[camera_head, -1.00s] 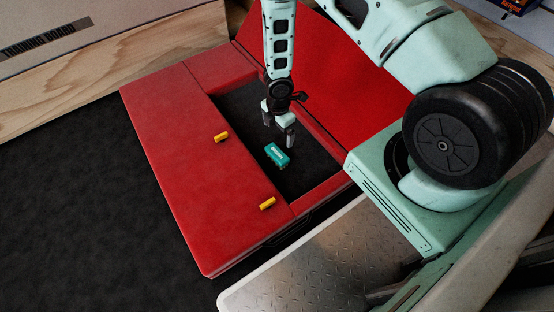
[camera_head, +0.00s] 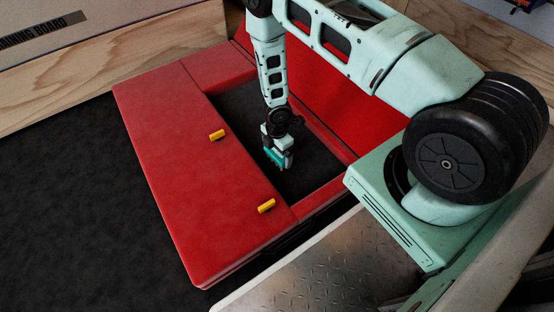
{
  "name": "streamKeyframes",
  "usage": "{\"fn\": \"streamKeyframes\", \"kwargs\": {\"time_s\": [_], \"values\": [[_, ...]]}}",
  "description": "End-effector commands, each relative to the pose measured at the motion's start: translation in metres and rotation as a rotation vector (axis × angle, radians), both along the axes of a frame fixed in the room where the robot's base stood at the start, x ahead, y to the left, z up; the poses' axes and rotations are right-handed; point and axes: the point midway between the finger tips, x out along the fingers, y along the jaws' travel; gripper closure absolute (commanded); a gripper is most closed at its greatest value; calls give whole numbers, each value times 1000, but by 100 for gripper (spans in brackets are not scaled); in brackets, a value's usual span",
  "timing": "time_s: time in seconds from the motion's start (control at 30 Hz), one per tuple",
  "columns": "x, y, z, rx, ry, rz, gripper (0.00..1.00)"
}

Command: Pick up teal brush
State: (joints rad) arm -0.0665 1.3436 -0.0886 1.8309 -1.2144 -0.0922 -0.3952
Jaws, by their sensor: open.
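The teal brush (camera_head: 272,156) is in the dark recess of the red padded mat (camera_head: 180,185). My gripper (camera_head: 278,160) is down in the recess right at the brush, with its fingers on either side and partly covering it. The jaws are open. The near finger hides part of the brush, and I cannot tell whether the fingers touch it.
Two yellow pieces, one (camera_head: 217,135) farther back and one (camera_head: 266,206) nearer, sit on the red mat left of the recess. Red padded walls surround the recess, and a tall red panel (camera_head: 335,100) rises behind it. Dark floor (camera_head: 70,200) lies free at left.

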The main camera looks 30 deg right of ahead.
Motion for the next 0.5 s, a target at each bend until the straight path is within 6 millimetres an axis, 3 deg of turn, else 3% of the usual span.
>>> {"fn": "streamKeyframes", "kwargs": {"time_s": [0.07, 0.3, 0.33, 0.43, 0.5], "values": [[0, 0, -13, 0, 1, 1, 0], [0, 0, -12, 1, 1, 0, 0], [0, 0, -12, 1, 1, 0, 3], [0, 0, -12, 0, 1, 0, 30], [0, 0, -12, 0, 1, 0, 30]]}}
